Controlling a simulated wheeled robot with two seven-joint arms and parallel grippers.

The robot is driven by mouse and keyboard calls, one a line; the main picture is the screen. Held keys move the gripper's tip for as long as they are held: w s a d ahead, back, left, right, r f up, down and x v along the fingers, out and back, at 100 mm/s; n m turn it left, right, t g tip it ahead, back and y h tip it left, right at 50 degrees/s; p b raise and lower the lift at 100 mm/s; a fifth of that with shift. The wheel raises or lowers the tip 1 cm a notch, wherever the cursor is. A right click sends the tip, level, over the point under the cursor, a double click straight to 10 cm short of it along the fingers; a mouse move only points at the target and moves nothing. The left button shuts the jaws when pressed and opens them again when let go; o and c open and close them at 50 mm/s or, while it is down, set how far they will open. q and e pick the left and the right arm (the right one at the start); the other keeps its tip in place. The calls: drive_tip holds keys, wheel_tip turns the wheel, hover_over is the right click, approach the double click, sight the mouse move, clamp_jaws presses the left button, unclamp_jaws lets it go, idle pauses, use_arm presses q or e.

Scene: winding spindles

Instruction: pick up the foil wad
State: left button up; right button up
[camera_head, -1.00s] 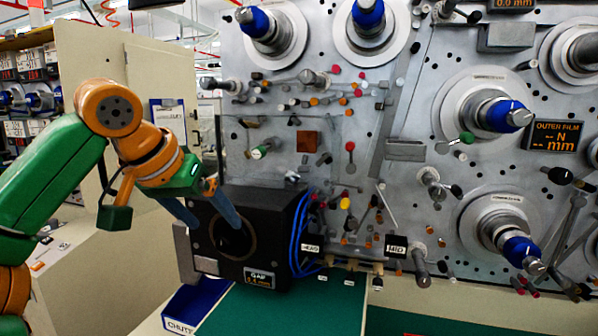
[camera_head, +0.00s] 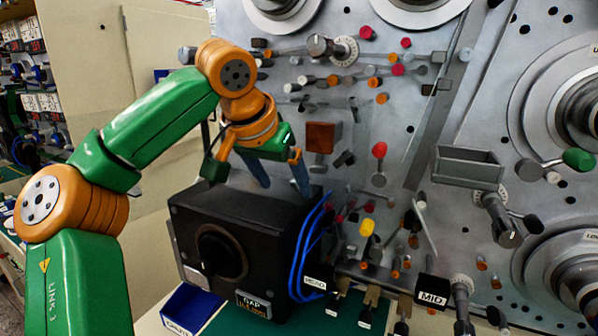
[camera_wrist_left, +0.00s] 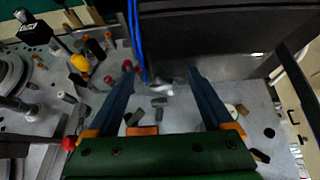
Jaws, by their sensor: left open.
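A small crumpled silvery piece, which looks like the foil wad (camera_wrist_left: 165,83), shows in the left wrist view close to the dark box's edge. It lies between the lines of my left gripper's two blue fingers, near their tips. My left gripper (camera_head: 281,181) is open and empty. In the head view its fingers point down at the rear top edge of the black box. I cannot make out the foil wad in the head view. My right gripper is not in view.
The black gap gauge box (camera_head: 250,235) stands close below my left gripper, with blue cables (camera_head: 309,245) at its right side. The grey machine panel (camera_head: 455,110) behind carries several pegs and knobs. A blue chute bin (camera_head: 190,308) sits at the box's front.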

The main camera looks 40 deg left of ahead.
use_arm(q)
drive_tip(key=w+p, duration=0.1)
drive_tip(key=w, duration=0.1)
drive_tip(key=w+a+p, duration=0.1)
drive_tip(key=w, duration=0.1)
drive_tip(key=shift+w+a+r, duration=0.1)
drive_tip(key=shift+a+r, duration=0.1)
drive_tip(key=shift+w+a+f+p, duration=0.25)
drive_tip(key=shift+w+f+p, duration=0.15)
drive_tip(key=shift+w+f, duration=0.55)
drive_tip(key=shift+s, duration=0.2)
drive_tip(key=shift+s+r, duration=0.1)
drive_tip(key=c, duration=0.3)
clamp_jaws()
